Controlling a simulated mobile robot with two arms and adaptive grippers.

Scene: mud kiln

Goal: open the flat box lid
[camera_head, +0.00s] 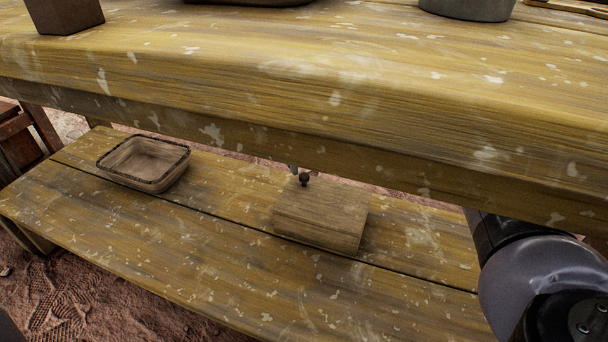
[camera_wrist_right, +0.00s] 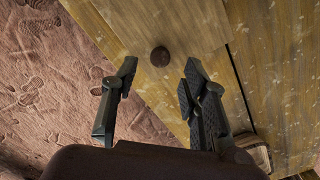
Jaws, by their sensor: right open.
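The flat box (camera_head: 318,222) is a low wooden block-like box on the lower bench shelf. Its lid lies flat and looks closed, with a small dark round knob (camera_head: 304,179) near its far edge. In the right wrist view the knob (camera_wrist_right: 160,56) shows just beyond and between the fingertips of my right gripper (camera_wrist_right: 158,76). The right gripper is open and empty, its fingers on either side of the line to the knob, apart from it. In the head view the upper tabletop hides most of this gripper. My left gripper is not in view.
The thick upper tabletop (camera_head: 300,75) overhangs the shelf (camera_head: 200,235) closely. A shallow tray (camera_head: 143,164) with a dark rim stands left of the box. A brown block-like container (camera_head: 65,16) and a grey round vessel (camera_head: 467,9) stand on the tabletop. Shelf space in front is clear.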

